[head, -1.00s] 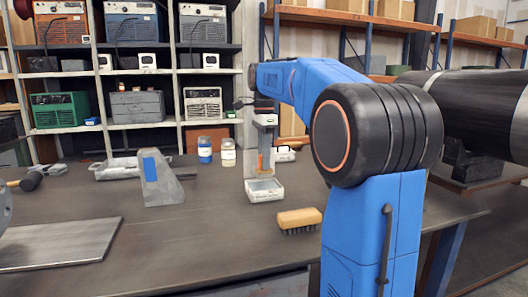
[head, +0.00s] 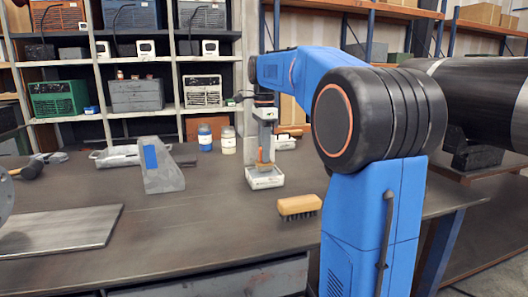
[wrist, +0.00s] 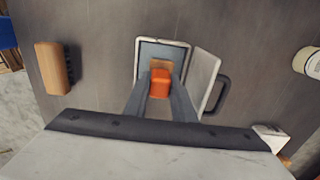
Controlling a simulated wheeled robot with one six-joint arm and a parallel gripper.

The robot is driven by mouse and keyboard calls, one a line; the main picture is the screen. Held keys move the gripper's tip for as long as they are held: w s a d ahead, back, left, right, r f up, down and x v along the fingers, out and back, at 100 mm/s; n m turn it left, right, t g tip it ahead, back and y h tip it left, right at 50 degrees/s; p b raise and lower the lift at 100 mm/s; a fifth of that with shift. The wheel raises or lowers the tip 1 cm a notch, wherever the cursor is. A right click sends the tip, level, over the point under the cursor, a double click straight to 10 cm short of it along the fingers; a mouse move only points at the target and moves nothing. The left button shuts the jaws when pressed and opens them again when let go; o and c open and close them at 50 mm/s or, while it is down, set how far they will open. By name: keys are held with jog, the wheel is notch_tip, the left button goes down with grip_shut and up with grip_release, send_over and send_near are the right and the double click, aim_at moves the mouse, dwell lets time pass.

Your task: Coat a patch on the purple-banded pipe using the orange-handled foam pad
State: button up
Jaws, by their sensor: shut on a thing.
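My gripper (wrist: 159,92) is shut on the orange handle of the foam pad (wrist: 160,84). The pad's tan foam (wrist: 161,65) points down into a small white-rimmed tray (wrist: 140,48) with a grey-blue inside. In the head view the orange-handled pad (head: 262,166) is at the tray (head: 266,183), low at its opening; whether the foam touches the bottom is hidden. A large dark pipe (head: 490,103) with a light ring near its left end shows at the right edge. No purple band is visible on it.
A wooden brush (head: 299,206) lies right of the tray. A grey angled block (head: 162,170), a metal plate (head: 60,230) and two jars (head: 228,141) stand on the dark bench. A pale piece with a dark handle (wrist: 219,95) sits beside the tray. The bench's front middle is clear.

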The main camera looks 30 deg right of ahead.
jog(key=shift+f, duration=0.6)
dwell(1.6)
jog(key=shift+r, duration=3.55)
